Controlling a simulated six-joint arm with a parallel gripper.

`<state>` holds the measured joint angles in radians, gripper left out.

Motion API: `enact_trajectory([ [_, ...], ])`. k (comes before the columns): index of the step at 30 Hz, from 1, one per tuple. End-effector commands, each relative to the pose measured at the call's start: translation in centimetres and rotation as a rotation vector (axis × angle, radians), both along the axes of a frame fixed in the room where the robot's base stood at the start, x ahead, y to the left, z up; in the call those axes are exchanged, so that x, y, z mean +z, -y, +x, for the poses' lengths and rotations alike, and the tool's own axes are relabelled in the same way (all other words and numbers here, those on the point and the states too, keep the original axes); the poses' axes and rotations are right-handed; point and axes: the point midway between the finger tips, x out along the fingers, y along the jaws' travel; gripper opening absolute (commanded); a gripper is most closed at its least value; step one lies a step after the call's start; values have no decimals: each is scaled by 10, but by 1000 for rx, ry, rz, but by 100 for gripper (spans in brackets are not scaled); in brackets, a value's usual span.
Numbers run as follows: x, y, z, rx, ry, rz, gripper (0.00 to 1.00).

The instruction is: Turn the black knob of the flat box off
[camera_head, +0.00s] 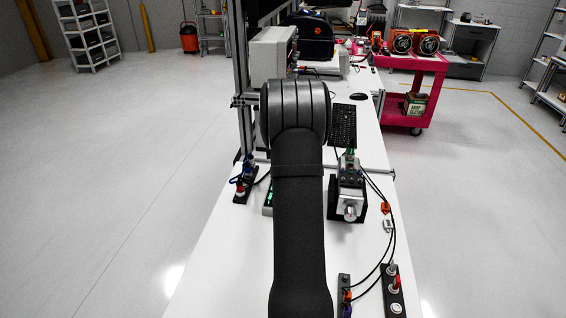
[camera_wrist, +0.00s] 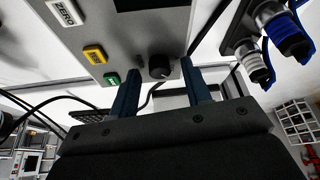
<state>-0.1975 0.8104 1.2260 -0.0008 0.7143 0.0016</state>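The flat box (camera_wrist: 130,35) is grey and fills the upper middle of the wrist view. It carries a white ZERO button (camera_wrist: 64,13), a yellow button (camera_wrist: 95,54), a green button (camera_wrist: 111,79) and a dark display (camera_wrist: 135,4). The black knob (camera_wrist: 160,67) sits near the box's edge. My gripper (camera_wrist: 161,73) is open, with one blue-black finger left of the knob and one right of it. A gap shows on both sides, so neither finger appears to touch it. In the head view my arm hides the gripper and most of the box (camera_head: 267,198).
A connector block (camera_wrist: 265,42) with blue and grey plugs stands close to the right finger in the wrist view. In the head view a motor unit (camera_head: 350,190) stands right of my arm, with cables and connector strips (camera_head: 393,290) in front. A keyboard (camera_head: 342,125) lies beyond.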

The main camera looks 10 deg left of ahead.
Motion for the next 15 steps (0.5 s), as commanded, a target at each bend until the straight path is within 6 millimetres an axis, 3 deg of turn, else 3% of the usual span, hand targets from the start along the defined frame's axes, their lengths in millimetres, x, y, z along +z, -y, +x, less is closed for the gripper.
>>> enact_trajectory([
  [8, 11, 1, -3, 0, 3, 1, 44],
  [15, 55, 4, -20, 0, 6, 1, 44],
])
